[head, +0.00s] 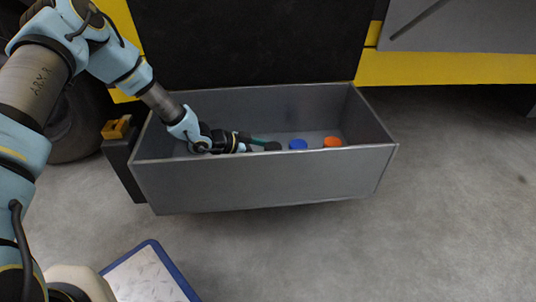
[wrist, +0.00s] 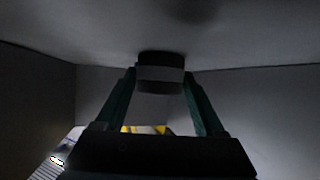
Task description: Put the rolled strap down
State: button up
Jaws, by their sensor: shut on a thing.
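The rolled strap appears as a small dark round roll (head: 272,147) inside the grey bin (head: 262,183), partly hidden behind the bin's front wall. My gripper (head: 266,143) reaches into the bin from the left and is shut on the roll. In the wrist view, the two green fingers of my gripper (wrist: 160,80) press on the sides of the dark roll (wrist: 160,60). The roll is close to a grey bin surface, but I cannot tell whether it touches it.
In the bin, a blue round thing (head: 298,144) stands right of the roll, and an orange one (head: 333,142) farther right. The bin's right end looks clear. A blue-edged white board (head: 148,278) lies at the lower left. Grey floor (head: 440,210) is open at right.

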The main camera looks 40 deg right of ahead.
aim_at(265, 148)
jog(key=shift+r, duration=0.15)
jog(key=o, duration=1.6)
jog(key=shift+f, duration=0.2)
jog(key=shift+r, duration=0.25)
jog(key=p+v, duration=0.4)
jog(key=v, duration=0.3)
jog(key=shift+a, duration=0.25)
jog(key=shift+w, duration=0.1)
